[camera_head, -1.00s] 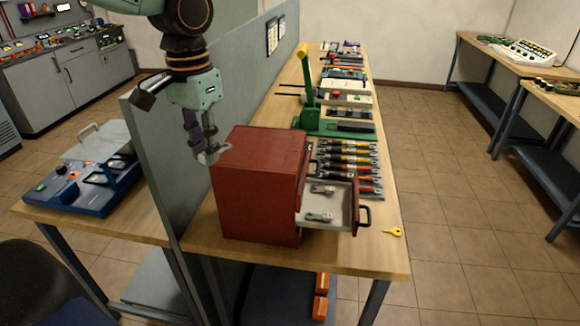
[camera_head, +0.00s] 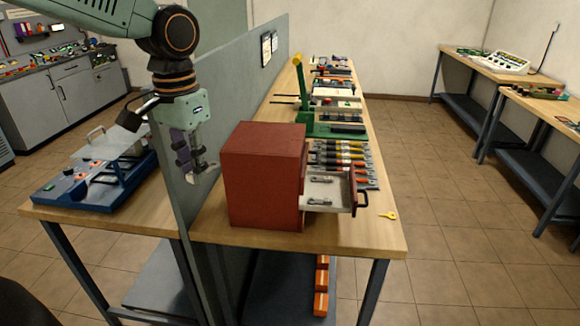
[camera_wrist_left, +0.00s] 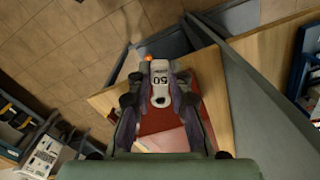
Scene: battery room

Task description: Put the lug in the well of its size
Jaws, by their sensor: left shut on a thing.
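My left gripper (camera_head: 196,168) is shut on a pale metal lug (camera_head: 205,168), in the air just left of the red cabinet (camera_head: 258,185) in the head view. In the left wrist view the lug (camera_wrist_left: 161,80) is between the fingers of the gripper (camera_wrist_left: 160,98) and bears the number 50. The cabinet's drawer (camera_head: 342,196) is open to the right. Two grey lugs lie in it, a nearer one (camera_head: 319,201) and a farther one (camera_head: 321,180). I cannot make out any size marks or separate wells there. My right gripper is not in view.
A grey upright partition (camera_head: 240,80) runs along the bench's left side, close to my left gripper. Behind the drawer lie several cable tools (camera_head: 340,155) and a green lever press (camera_head: 305,115). A yellow key-like piece (camera_head: 388,215) lies near the bench's right edge.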

